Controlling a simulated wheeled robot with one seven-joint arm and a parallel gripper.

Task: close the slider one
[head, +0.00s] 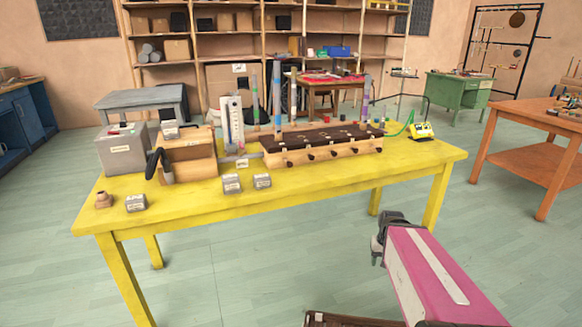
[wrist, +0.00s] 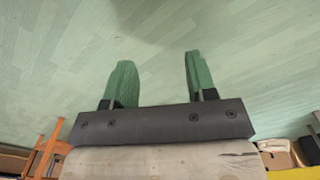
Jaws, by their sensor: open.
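I cannot tell for sure which part is slider one. My gripper's green fingers (wrist: 159,62) are apart and empty in the wrist view, over bare floor. In the head view my arm is in front of the table's right part, clear of these things.
Several small grey blocks (head: 232,183) lie near the table's front edge. An orange table (head: 530,145) stands to the right. The floor in front is mostly free.

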